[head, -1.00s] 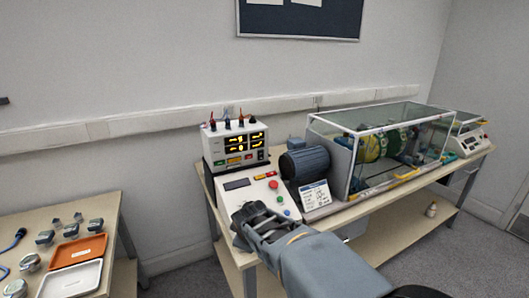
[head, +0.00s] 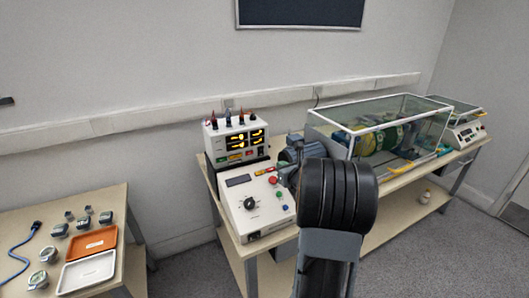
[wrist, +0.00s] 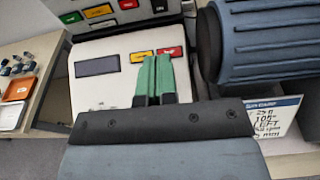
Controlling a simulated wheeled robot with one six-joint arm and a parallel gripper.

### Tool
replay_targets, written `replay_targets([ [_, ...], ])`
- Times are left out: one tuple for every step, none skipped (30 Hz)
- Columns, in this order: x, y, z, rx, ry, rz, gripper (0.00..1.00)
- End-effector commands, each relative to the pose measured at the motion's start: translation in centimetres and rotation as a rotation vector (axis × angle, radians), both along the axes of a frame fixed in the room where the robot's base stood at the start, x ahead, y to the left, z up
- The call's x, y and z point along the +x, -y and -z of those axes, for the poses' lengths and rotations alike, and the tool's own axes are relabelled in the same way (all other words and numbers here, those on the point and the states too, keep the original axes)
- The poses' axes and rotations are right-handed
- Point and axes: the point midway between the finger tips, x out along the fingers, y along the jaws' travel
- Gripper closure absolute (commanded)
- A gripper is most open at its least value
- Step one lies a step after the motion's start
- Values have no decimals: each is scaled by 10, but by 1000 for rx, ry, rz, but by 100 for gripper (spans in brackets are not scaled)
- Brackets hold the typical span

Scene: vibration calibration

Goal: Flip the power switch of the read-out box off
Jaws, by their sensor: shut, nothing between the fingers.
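The read-out box (head: 236,153) is white, with lit yellow digits and coloured plugs on top. It stands at the back left of the bench. A small dark switch (head: 261,152) sits at its lower right; I cannot tell which way it is tipped. In the wrist view, the box's lower front (wrist: 122,22) shows at the top, with a black switch-like part (wrist: 159,5) at the edge. My gripper's green fingers (wrist: 155,78) are together and empty, over the sloped control panel, short of the read-out box. In the head view, my arm hides the fingertips.
The white control console (head: 265,217) with knob and red button lies in front of the read-out box. A ribbed blue motor (wrist: 265,40) is close on the right, with a sign card (wrist: 272,120) below it. A glass-covered rig (head: 385,130) stands further right.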

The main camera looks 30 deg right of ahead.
Motion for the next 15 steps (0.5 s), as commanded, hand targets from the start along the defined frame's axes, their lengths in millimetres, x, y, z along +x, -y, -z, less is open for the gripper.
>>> replay_targets([
  [0, 0, 0, 0, 0, 0, 100],
  [0, 0, 0, 1, 0, 0, 100],
  [0, 0, 0, 1, 0, 0, 100],
  [0, 0, 0, 1, 0, 0, 100],
  [0, 0, 0, 1, 0, 1, 100],
  [0, 0, 0, 2, 0, 1, 100],
  [1, 0, 0, 2, 0, 1, 100],
  [1, 0, 0, 2, 0, 0, 100],
  [3, 0, 0, 3, 0, 1, 100],
  [5, 0, 0, 3, 0, 1, 100],
  [8, 0, 0, 3, 0, 0, 100],
  [12, 1, 1, 3, 0, 0, 100],
  [15, 1, 2, 4, 0, 0, 100],
  [20, 2, 3, 4, 0, 0, 100],
  [26, 2, 4, 4, 0, -1, 100],
])
